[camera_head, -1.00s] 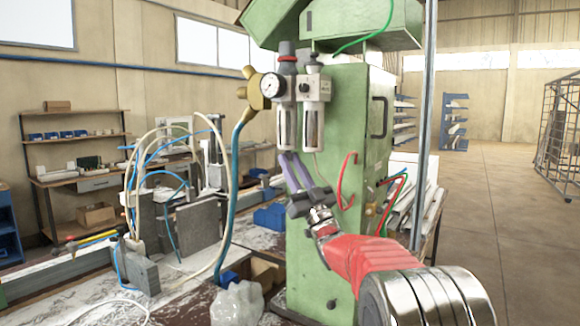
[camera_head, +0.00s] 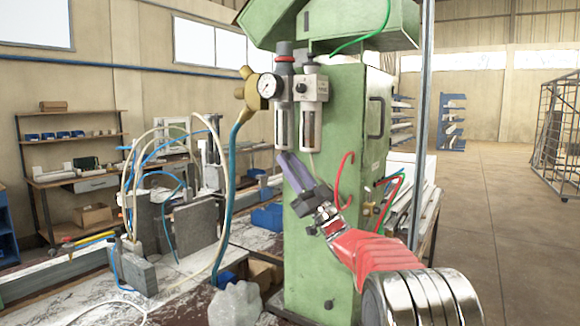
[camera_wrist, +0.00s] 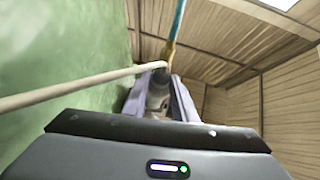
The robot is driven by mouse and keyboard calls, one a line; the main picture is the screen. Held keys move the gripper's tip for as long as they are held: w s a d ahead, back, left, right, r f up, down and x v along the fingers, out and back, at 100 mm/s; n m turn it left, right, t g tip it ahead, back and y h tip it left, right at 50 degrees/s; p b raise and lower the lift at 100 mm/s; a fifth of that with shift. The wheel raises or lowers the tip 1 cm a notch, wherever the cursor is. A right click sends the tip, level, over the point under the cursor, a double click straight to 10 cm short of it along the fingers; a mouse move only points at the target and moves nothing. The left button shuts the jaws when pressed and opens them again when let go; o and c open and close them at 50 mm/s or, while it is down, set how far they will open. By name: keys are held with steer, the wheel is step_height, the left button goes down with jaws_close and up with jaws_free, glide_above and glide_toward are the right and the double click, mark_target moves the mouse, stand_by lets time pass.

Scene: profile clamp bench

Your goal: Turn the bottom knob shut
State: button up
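The air filter unit hangs on the green machine, with two clear bowls. The left bowl (camera_head: 283,128) ends right above my fingertips. The bottom knob is hidden or too small to make out in the head view. My gripper (camera_head: 288,158) points steeply up from below, its purple fingers reaching the underside of the left bowl. In the wrist view my gripper (camera_wrist: 158,88) has its two fingers apart, one on each side of a pale rounded part (camera_wrist: 157,102) at the bowl's bottom. I cannot tell whether they touch it.
The round gauge (camera_head: 268,86) and brass fitting (camera_head: 248,92) sit left of the bowls, with a blue hose (camera_head: 232,170) running down. The green machine (camera_head: 335,235) stands close behind my gripper. A red hose (camera_head: 341,180) loops beside it. A pale tube (camera_wrist: 80,86) crosses the wrist view.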

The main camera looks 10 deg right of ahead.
steer(key=o, duration=0.4)
steer(key=shift+c, duration=0.2)
steer(key=shift+f, duration=0.1)
steer(key=v, duration=1.3)
steer(key=shift+s+d+f, duration=0.2)
steer(key=shift+f, duration=0.1)
